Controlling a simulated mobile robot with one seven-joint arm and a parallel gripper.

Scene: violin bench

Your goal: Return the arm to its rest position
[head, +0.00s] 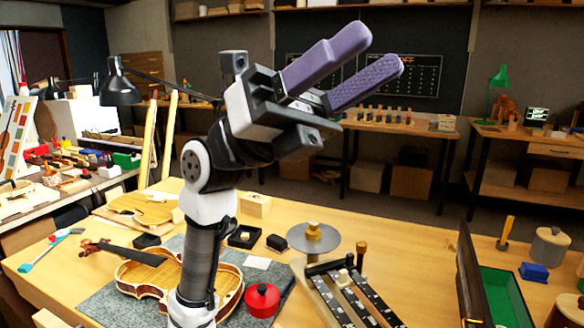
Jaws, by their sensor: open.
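My arm stands upright in the middle of the head view. My gripper (384,60) is raised high above the bench, pointing up and to the right. Its two purple fingers are apart, with nothing between them. It touches nothing on the bench. My forearm hides part of the violin body and the mat behind it.
The wooden bench (390,235) holds an open violin body (146,272) on a grey mat, a red round pot (262,300), a grey disc (314,240), a black-railed fixture (352,292) and a green-lined box (503,297). The air around my gripper is clear.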

